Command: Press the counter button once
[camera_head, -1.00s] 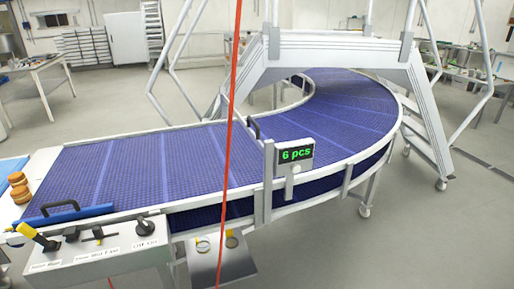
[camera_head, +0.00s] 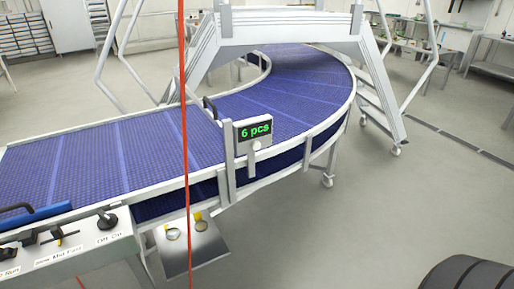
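The counter (camera_head: 254,129) is a small grey box with a green "6 pcs" readout, on a post at the near side of the conveyor's bend. Below its readout is a small pale round button (camera_head: 257,145), which looks unpressed in size and shape, though its depth is hard to tell. Nothing touches the counter or covers it. Neither of my grippers shows in this view.
The blue conveyor (camera_head: 90,160) curves under a grey step bridge (camera_head: 285,25). A thin red cord (camera_head: 184,100) hangs left of the counter. A control box (camera_head: 75,250) with switches and a metal plate (camera_head: 205,250) sit nearer.

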